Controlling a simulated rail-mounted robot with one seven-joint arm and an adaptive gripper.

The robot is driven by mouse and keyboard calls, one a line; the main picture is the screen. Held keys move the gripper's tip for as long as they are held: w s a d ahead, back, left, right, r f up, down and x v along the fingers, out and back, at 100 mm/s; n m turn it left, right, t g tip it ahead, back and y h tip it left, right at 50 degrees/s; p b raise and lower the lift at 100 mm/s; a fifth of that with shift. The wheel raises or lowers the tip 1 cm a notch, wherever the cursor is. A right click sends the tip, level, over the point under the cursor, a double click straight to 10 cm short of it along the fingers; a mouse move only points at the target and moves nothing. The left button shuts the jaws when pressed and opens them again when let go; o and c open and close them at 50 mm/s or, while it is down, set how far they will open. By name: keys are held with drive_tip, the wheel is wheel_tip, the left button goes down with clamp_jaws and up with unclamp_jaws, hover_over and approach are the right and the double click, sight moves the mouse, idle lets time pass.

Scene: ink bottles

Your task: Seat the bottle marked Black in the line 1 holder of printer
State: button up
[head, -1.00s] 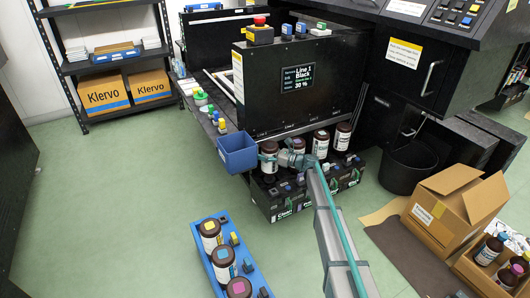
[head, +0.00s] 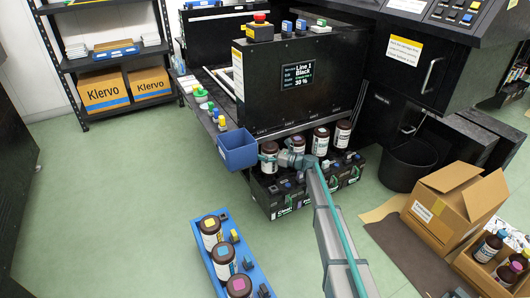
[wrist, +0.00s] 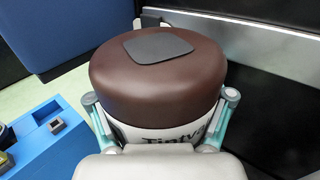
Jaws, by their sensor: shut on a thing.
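My gripper (head: 283,159) is shut around a brown bottle (head: 268,162) at the left end of the row under the printer (head: 270,85). In the wrist view this bottle (wrist: 158,80) has a brown top with a dark square patch, and its white label is partly covered. The two fingers of my gripper (wrist: 160,120) press on its sides. The bottle looks upright. Its base and the line 1 holder's seat are hidden, so I cannot tell whether it rests in the holder. The printer's screen (head: 298,75) reads Line 1, Black, 30 %.
Several other brown bottles (head: 321,141) stand to the right in the row. A blue bin (head: 238,151) hangs close at the left. A blue tray (head: 264,276) holds bottles with yellow, cyan and magenta tops on the floor. Open boxes (head: 455,207) stand at the right.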

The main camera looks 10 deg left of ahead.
drive_tip(key=shift+f, duration=0.35)
idle(0.5)
drive_tip(key=o, duration=1.5)
drive_tip(key=shift+f, duration=0.1)
drive_tip(key=v, duration=1.2)
